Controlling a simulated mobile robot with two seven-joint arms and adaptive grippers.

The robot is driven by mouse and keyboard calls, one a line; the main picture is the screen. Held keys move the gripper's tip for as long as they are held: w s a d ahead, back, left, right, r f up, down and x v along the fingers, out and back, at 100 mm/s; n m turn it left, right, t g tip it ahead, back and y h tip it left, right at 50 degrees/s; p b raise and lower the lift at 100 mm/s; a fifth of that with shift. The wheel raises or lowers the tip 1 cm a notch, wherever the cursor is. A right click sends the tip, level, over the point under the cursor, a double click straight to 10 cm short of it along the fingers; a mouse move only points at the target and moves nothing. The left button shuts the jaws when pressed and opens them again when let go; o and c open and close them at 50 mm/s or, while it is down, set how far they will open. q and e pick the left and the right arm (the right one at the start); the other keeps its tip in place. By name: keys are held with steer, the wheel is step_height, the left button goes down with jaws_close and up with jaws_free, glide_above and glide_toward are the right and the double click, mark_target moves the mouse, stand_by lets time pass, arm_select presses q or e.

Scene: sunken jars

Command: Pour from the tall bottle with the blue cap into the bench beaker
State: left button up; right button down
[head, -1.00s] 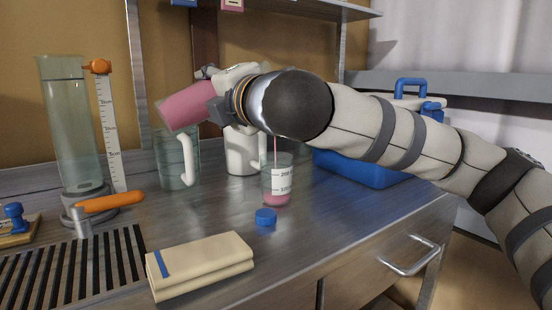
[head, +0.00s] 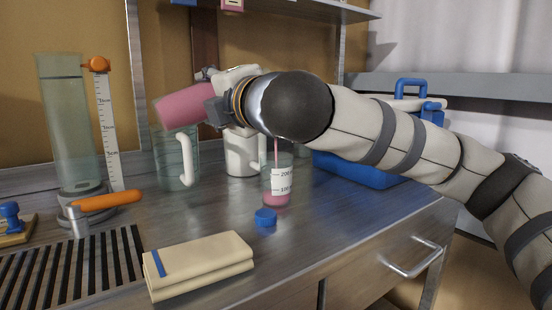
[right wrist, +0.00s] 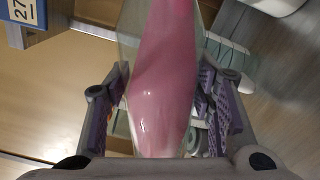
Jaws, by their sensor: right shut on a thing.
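In the right wrist view the bottle (right wrist: 162,85) lies between the two fingers (right wrist: 160,100). A thin pink stream falls into the bench beaker (head: 277,185), a small clear beaker with white marks that stands upright with pink liquid in its lower part. The bottle's mouth is hidden behind my wrist. The blue cap (head: 265,217) lies on the bench just in front of the beaker. My left gripper is not in view.
A glass jug (head: 177,165) with a white handle and a white container (head: 243,155) stand behind the beaker. At left are a tall glass cylinder (head: 66,130), an orange-handled tap (head: 108,201) and a drain grate (head: 80,265). A folded cloth (head: 200,262) lies in front; a blue crate (head: 360,170) stands right.

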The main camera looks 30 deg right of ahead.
steer(key=shift+a+f+m+b, duration=0.15)
steer(key=shift+f+m+b, duration=0.45)
steer(key=shift+m+b, duration=0.35)
stand_by(1.1)
steer(key=shift+r, duration=0.2)
stand_by(0.7)
stand_by(1.2)
